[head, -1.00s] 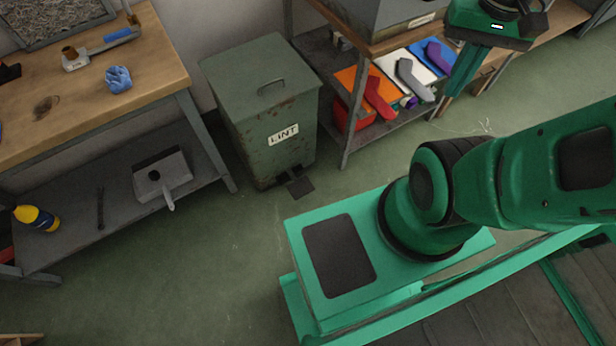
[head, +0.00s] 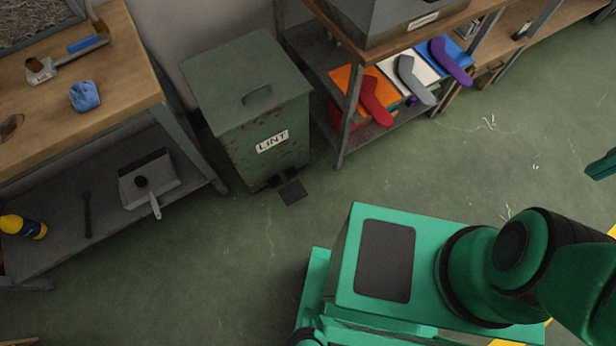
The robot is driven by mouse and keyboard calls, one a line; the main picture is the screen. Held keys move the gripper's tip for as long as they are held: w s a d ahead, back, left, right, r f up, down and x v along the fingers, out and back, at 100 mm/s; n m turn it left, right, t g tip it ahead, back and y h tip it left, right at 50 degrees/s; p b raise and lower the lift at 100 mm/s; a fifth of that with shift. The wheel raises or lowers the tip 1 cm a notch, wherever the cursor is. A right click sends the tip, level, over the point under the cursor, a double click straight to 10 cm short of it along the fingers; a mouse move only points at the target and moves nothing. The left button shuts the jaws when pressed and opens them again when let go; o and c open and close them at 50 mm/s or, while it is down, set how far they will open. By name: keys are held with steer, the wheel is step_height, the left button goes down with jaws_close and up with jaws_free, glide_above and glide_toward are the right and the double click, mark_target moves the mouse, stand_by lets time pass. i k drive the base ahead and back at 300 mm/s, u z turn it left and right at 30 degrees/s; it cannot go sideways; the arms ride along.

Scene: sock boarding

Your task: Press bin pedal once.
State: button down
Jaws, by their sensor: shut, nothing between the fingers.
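The bin is a green, rust-specked metal box (head: 222,118) with a flat closed lid that has a handle, and a label reading "LINT" on its front. Its dark pedal (head: 291,191) sticks out low at the front, just above the floor, with nothing on it. Only the tip of my gripper (head: 592,169) shows at the right edge. It looks shut and empty, far to the right of the bin and pedal. The rest of the gripper is out of frame.
A workbench (head: 120,60) stands left of the bin, with a dustpan (head: 150,181) on its lower shelf. A shelf unit on the right holds a red sock (head: 375,102), a grey sock (head: 413,80) and a purple sock (head: 450,62). The floor (head: 215,270) before the pedal is clear.

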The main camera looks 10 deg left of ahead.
mark_target(291, 194)
steer(key=z, duration=0.05)
steer(key=k, duration=2)
steer(key=u, duration=0.35)
steer(key=i, duration=1.5)
